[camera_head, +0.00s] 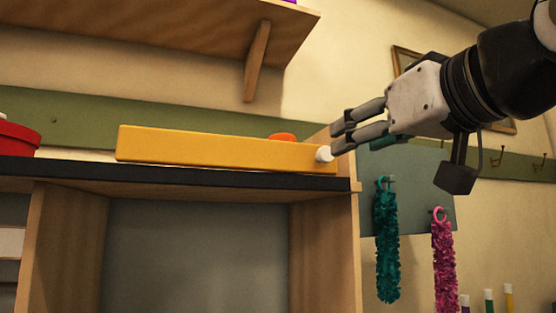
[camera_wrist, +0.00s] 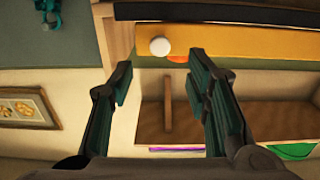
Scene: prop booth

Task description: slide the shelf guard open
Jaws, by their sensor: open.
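The shelf guard is a long yellow bar (camera_head: 220,147) along the front edge of the black-topped shelf. A white round knob (camera_head: 324,154) sits at its right end. In the wrist view the guard (camera_wrist: 230,40) runs across the upper right, with the knob (camera_wrist: 160,46) at its left end. My gripper (camera_head: 338,138) is open, just above and to the right of the knob. In the wrist view the fingers (camera_wrist: 158,70) are spread, with the knob beyond the gap between their tips. I see nothing between the fingers.
An orange object (camera_head: 282,137) stands behind the guard, partly hidden. A red round box (camera_head: 17,138) sits at the left on the shelf top. A wooden bracketed shelf (camera_head: 190,30) hangs above. Teal (camera_head: 387,245) and pink (camera_head: 444,260) fuzzy strands hang at the right.

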